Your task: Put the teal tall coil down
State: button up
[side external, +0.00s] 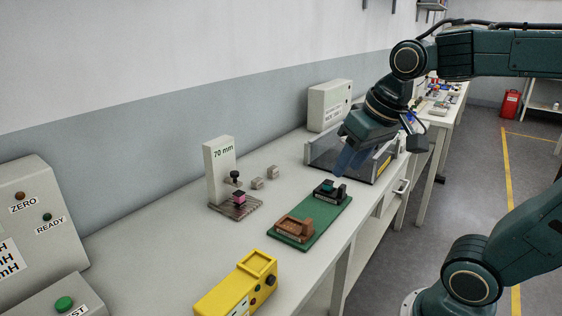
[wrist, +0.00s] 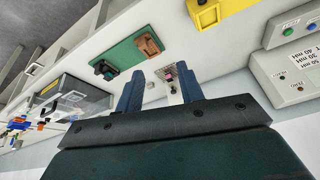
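A small teal piece (side external: 326,187), apparently the teal coil, lies in the dark cradle (side external: 338,194) at the far end of the green mat (side external: 318,214). The dark cradle also shows in the wrist view (wrist: 104,69), where the teal piece is too small to tell clearly. My gripper (side external: 345,167) is above and beyond the mat's far end, apart from the cradle. In the wrist view my gripper (wrist: 160,72) has its two blue fingers wide apart, with nothing held between them.
A brown cradle (side external: 293,230) sits on the mat's near end. A gauge post (side external: 219,172) marked 70 mm stands left, with a magenta piece (side external: 239,197) on its base. A clear-walled bin (side external: 382,160) is behind; a yellow device (side external: 238,287) is in front.

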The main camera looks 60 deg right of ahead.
jog(key=s+a+f+n+t, duration=0.1)
jog(key=s+a+f+n, duration=0.2)
jog(key=s, duration=0.3)
jog(key=shift+y, duration=0.3)
dwell(1.5)
